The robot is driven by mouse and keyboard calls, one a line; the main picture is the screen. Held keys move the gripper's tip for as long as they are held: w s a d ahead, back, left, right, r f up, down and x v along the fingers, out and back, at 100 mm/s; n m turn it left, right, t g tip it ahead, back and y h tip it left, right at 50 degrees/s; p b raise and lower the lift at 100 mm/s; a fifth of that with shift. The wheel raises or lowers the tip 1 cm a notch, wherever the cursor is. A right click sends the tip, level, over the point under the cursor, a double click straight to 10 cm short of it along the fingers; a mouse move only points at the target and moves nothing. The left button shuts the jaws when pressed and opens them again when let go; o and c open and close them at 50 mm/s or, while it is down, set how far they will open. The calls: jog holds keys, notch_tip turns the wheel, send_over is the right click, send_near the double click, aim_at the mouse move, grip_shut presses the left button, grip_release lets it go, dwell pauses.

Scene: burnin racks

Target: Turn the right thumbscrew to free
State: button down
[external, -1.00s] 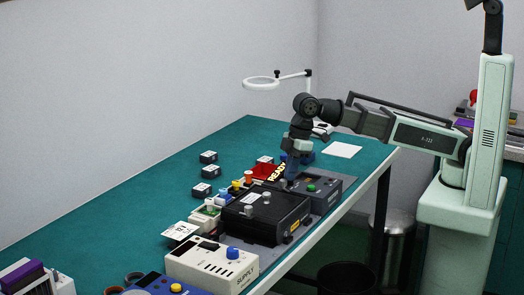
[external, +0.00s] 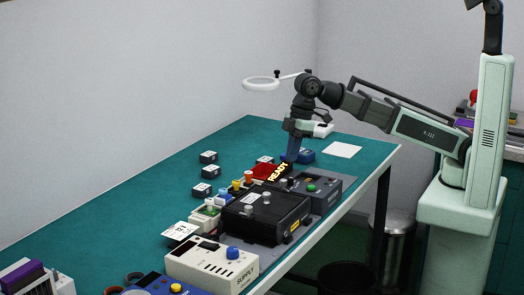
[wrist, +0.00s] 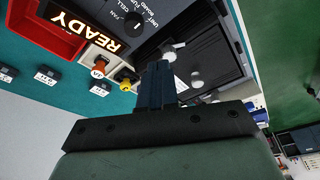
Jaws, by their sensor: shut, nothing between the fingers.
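A black unit (external: 262,215) lies on the bench with two silver thumbscrews on its top, one farther back (external: 266,197) and one nearer the camera (external: 249,210). I cannot tell which of them is the right one. The wrist view shows two pale round knobs, one by my fingertips (wrist: 169,55) and one lower right (wrist: 197,80). My gripper (external: 292,159) is shut and empty, pointing down above the bench behind the black unit. In the wrist view my gripper (wrist: 159,66) covers part of the black unit. Contact with a knob cannot be seen.
A grey panel (external: 328,183) with a green button stands beside the black unit. Orange and yellow knobs (wrist: 101,66) are close by. A white supply box (external: 205,265) stands in front. The bench's left side is mostly clear.

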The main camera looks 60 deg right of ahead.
aim_at(285, 185)
notch_tip(285, 185, down, 6)
jog(key=s+a, duration=0.1)
jog(key=shift+s+a, duration=0.15)
jog(key=shift+a, duration=0.05)
dwell(1.0)
dwell(0.5)
